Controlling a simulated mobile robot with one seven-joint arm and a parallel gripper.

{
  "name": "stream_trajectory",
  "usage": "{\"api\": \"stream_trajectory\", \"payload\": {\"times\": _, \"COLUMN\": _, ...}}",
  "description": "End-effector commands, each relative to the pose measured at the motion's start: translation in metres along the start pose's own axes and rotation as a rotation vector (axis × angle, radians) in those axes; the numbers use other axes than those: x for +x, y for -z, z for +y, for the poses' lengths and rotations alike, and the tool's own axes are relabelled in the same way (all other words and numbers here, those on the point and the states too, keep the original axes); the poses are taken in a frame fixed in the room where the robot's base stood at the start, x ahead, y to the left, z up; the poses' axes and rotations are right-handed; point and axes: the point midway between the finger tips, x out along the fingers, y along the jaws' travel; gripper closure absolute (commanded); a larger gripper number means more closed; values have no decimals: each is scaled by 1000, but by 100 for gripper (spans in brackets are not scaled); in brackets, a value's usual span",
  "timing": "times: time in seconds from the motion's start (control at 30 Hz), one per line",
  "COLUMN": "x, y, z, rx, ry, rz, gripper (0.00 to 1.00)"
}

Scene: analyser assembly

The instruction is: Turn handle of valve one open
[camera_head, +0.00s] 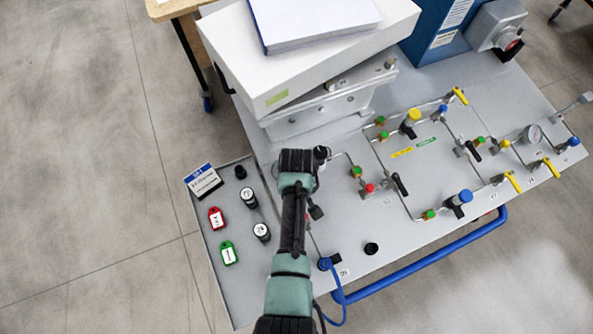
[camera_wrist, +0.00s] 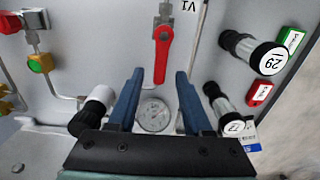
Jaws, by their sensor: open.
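Valve one has a red lever handle (camera_wrist: 162,48) at the top middle of the wrist view, beside a "V1" label.
A round gauge (camera_wrist: 153,115) shows between the fingers. Black-and-white knobs (camera_wrist: 252,52) stand right of the handle, with green and red tags. In the head view, a large white box (camera_head: 310,60) stands behind my arm; pipes and coloured valves fill the panel (camera_head: 370,290) to the right.

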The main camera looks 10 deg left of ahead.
Motion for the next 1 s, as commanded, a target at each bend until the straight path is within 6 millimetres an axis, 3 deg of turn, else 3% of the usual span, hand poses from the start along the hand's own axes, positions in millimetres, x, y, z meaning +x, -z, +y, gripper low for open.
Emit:
{"api": "stream_trajectory", "payload": {"times": 0.23, "x": -17, "y": 0, "z": 0, "rx": 1, "ry": -1, "rz": 2, "gripper": 50}}
{"api": "stream_trajectory", "payload": {"times": 0.7, "x": -101, "y": 1, "z": 0, "rx": -1, "ry": -2, "rz": 4, "gripper": 50}}
{"api": "stream_trajectory", "payload": {"times": 1.0, "x": -129, "y": 0, "z": 0, "rx": 0, "ry": 0, "rz": 1, "gripper": 50}}
